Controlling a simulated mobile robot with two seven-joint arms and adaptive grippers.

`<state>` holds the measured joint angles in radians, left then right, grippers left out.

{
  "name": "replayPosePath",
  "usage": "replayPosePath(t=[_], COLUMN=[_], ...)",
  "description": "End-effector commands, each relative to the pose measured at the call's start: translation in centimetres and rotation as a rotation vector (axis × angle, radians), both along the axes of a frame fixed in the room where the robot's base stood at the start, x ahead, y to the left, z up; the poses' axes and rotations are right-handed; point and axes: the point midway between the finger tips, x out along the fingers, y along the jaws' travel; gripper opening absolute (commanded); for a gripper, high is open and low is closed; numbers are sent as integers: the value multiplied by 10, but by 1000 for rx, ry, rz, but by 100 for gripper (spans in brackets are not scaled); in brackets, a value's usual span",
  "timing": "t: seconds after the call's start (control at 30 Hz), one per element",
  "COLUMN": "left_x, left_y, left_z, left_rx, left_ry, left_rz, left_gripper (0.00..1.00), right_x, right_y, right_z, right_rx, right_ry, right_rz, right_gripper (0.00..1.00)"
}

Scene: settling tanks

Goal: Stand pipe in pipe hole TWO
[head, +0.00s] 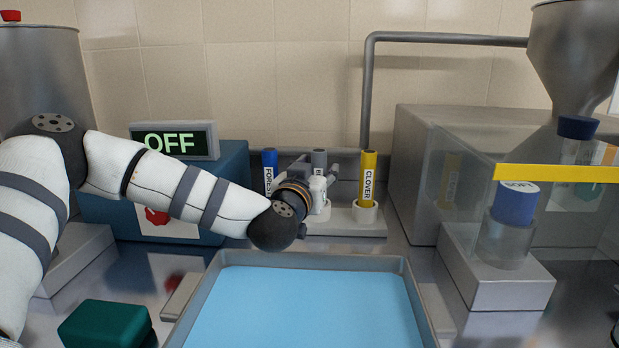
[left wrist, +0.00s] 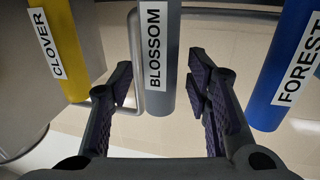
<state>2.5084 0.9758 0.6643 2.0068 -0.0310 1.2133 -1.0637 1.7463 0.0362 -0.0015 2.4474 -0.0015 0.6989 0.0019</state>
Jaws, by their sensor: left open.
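Three labelled pipes stand upright in a rack (head: 345,228) at the back: blue FOREST (head: 269,170), grey BLOSSOM (head: 319,160) and yellow CLOVER (head: 369,170). My left gripper (head: 327,180) is open at the grey pipe and partly hides it. In the left wrist view, the open fingers (left wrist: 160,80) flank the grey BLOSSOM pipe (left wrist: 158,60), apart from it on both sides. Yellow CLOVER (left wrist: 65,45) is to the left and blue FOREST (left wrist: 295,65) to the right. The yellow pipe stands in a white socket. No hole marked TWO is readable.
A grey tray with a blue surface (head: 300,305) fills the front middle. A box with an OFF sign (head: 175,140) stands left, a green block (head: 105,324) front left. A clear enclosure with a yellow bar (head: 555,173) and a blue-capped jar (head: 505,240) stand right.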

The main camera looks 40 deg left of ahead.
Motion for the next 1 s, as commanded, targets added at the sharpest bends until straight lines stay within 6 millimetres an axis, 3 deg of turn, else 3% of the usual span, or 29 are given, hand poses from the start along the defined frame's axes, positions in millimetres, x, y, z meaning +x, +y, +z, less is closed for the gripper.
replayPosePath(t=[0.03,0.3,0.43,0.6,1.0], left_x=[-11,-72,-92,-101,-100], left_y=[-4,-25,-32,-34,-34], left_z=[9,9,6,4,3], left_rx=[-2,-2,-1,0,0], left_ry=[-10,-11,-9,-6,-5], left_rz=[-3,-2,-3,-1,0], left_gripper=[45,45,45,45,45], right_x=[5,18,21,21,21], right_y=[0,0,0,0,0], right_z=[5,18,21,22,22], right_rx=[0,0,1,0,1], right_ry=[-16,-61,-71,-73,-72], right_rz=[0,-2,-2,-3,-3], right_gripper=[40,40,40,40,40])
